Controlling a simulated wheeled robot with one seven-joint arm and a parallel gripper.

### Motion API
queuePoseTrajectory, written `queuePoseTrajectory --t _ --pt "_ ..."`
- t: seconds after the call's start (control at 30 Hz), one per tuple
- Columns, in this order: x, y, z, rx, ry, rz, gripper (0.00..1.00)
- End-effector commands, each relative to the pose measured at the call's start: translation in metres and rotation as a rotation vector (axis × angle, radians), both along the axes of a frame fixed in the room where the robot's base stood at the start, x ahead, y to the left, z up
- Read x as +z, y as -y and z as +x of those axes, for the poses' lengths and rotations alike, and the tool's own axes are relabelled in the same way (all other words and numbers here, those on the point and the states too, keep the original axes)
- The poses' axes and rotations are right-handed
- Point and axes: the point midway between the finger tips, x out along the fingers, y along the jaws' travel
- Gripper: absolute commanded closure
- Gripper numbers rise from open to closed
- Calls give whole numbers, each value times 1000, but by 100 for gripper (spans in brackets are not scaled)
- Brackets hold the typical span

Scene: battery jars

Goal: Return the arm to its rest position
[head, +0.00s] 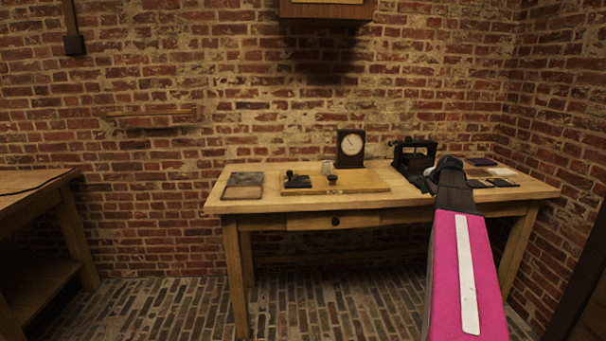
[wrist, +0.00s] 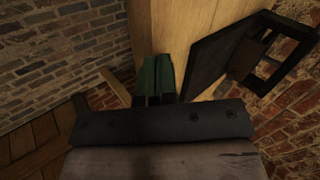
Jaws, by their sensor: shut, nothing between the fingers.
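My arm, with a pink sleeve and a white stripe, reaches from the bottom right of the head view toward the right part of the wooden table (head: 300,203). My gripper (wrist: 158,78) shows in the wrist view as two dark green fingers close together beyond a dark bar. Nothing is between them. In the head view the dark end of my arm overlaps the area by a black instrument, so the fingertips are hard to make out there. I cannot tell whether the gripper touches anything.
A black instrument (head: 412,155) stands by the arm's end. A black-cased dial (head: 350,149) stands at the table's back. A wooden board (head: 345,188) holds small dark items, and a flat slate-coloured piece (head: 243,186) lies left. Flat cards (head: 502,182) lie right. Another wooden table (head: 35,180) stands left.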

Motion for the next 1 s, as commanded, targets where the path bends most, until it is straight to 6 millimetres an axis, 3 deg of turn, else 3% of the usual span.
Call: queuePoseTrajectory --t 0.27,0.5,0.7,0.83,1.0 --pt "-85 -90 -42 239 -130 -129 100" --pt "-178 -189 -118 588 -291 -295 100" --pt "-237 -253 -194 894 -411 -419 100" --pt "-262 -279 -236 1061 -471 -479 100" --pt "-278 -295 -266 1189 -514 -522 100"
